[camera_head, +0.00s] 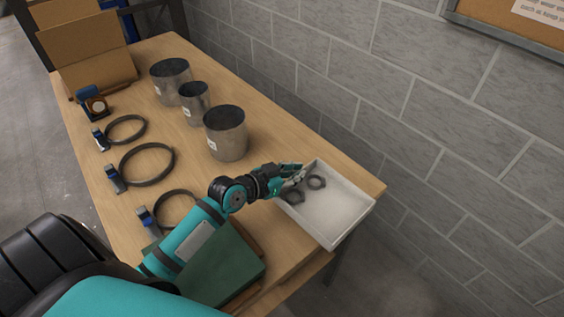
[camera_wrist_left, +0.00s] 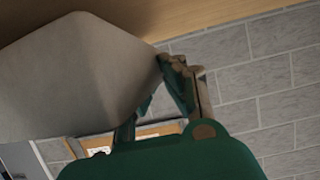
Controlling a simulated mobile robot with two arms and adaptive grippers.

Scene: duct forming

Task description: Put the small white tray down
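The small white tray (camera_head: 346,212) is at the right end of the wooden table, partly past its front right edge in the head view. Two small dark rings (camera_head: 316,182) lie inside it near its left rim. My left gripper (camera_head: 298,172) is at the tray's upper left corner, with its fingers closed on the rim. In the left wrist view, the pale tray (camera_wrist_left: 75,75) fills the upper left, beside the fingers of the gripper (camera_wrist_left: 165,100). I cannot tell whether the tray's underside touches the table. My right gripper is not in view.
Three metal duct cylinders (camera_head: 228,140) stand along the wall side of the table (camera_head: 300,260). Several ring clamps (camera_head: 147,181) lie on the left side. A cardboard box (camera_head: 95,70) is at the far end, and a green panel (camera_head: 225,275) lies under my left arm. A block wall runs behind.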

